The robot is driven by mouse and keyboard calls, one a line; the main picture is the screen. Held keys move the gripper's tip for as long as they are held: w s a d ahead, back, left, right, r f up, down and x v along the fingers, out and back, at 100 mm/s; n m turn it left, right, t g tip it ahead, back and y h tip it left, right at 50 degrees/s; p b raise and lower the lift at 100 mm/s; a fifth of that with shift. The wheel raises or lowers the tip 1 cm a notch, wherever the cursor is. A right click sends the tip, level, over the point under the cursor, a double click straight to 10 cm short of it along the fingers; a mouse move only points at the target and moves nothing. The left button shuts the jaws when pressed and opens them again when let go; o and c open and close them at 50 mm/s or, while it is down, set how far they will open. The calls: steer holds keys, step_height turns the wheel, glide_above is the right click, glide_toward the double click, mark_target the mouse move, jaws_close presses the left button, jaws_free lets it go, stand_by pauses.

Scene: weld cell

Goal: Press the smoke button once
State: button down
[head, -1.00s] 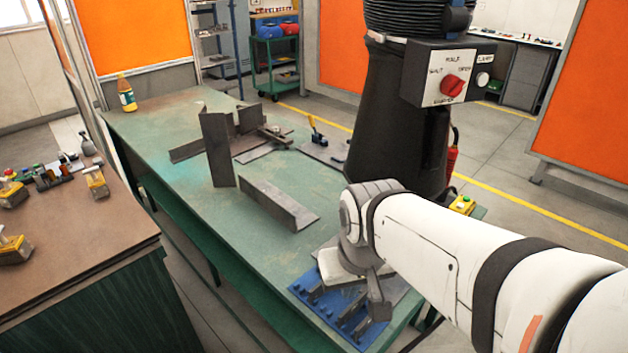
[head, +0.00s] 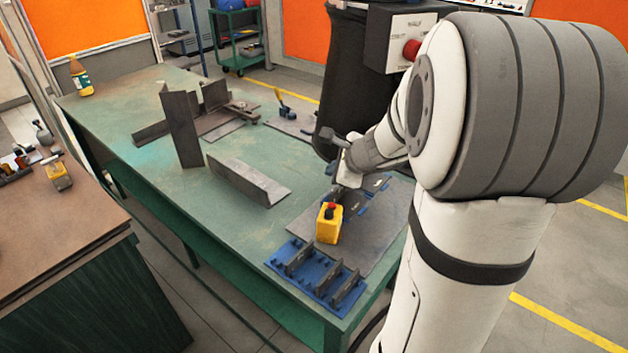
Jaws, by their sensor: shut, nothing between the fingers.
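A yellow box with a red push button (head: 330,222) on top stands on a grey plate near the front right of the green table. No label on it can be read, so I cannot tell if it is the smoke button. My gripper (head: 336,190) is shut and empty, small and partly hidden by my wrist. It appears just above and behind the red button in the picture, and I cannot tell whether they touch. A grey control box (head: 397,38) with a red knob sits on the black column, its right part hidden by my arm.
A blue fixture (head: 314,277) with dark upright plates lies at the table's front corner. A steel angle (head: 250,182) and a welded bracket assembly (head: 183,130) stand farther left. A bottle (head: 80,78) is at the far left. The green tabletop (head: 235,225) is bare at front left.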

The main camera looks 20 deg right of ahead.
mark_target(334, 208)
steer(key=shift+w+d+f+m, duration=0.1)
steer(key=shift+w+d+m, duration=0.2)
steer(key=shift+d+m, duration=0.25)
steer(key=shift+f, duration=0.1)
step_height(334, 208, down, 9)
steer(key=b, duration=0.8)
steer(key=shift+r, duration=0.2)
steer(key=shift+f, duration=0.1)
stand_by(1.3)
steer(key=shift+s+f+b, duration=0.15)
steer(key=shift+f+b, duration=0.15)
steer(key=shift+b, duration=0.2)
